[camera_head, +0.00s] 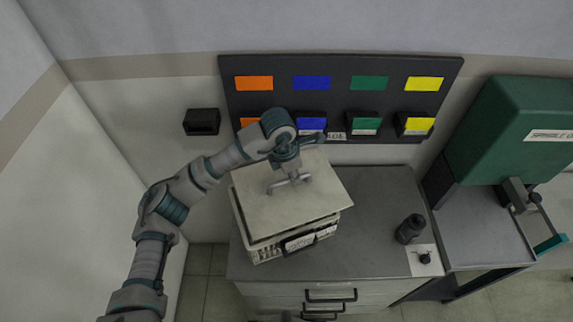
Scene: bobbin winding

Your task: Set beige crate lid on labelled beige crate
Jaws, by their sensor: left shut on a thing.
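The beige crate lid (325,196) is a flat square plate with a grey handle on top. My left gripper (289,181) is shut on that handle from above. The labelled beige crate (268,254) stands on the left part of the grey cabinet top, with a white label on its front. The lid is over the crate and covers most of its top. It looks slightly turned against the crate, and a dark gap shows along the front edge. I cannot tell whether the lid touches the rim. My right gripper is not in view.
The cabinet top (375,210) is clear right of the crate. A dark bottle (409,229) and a white card (420,262) with a small black part are at its right. A dark wall board (340,100) with coloured labels and bins stands behind. A green machine (510,130) is at right.

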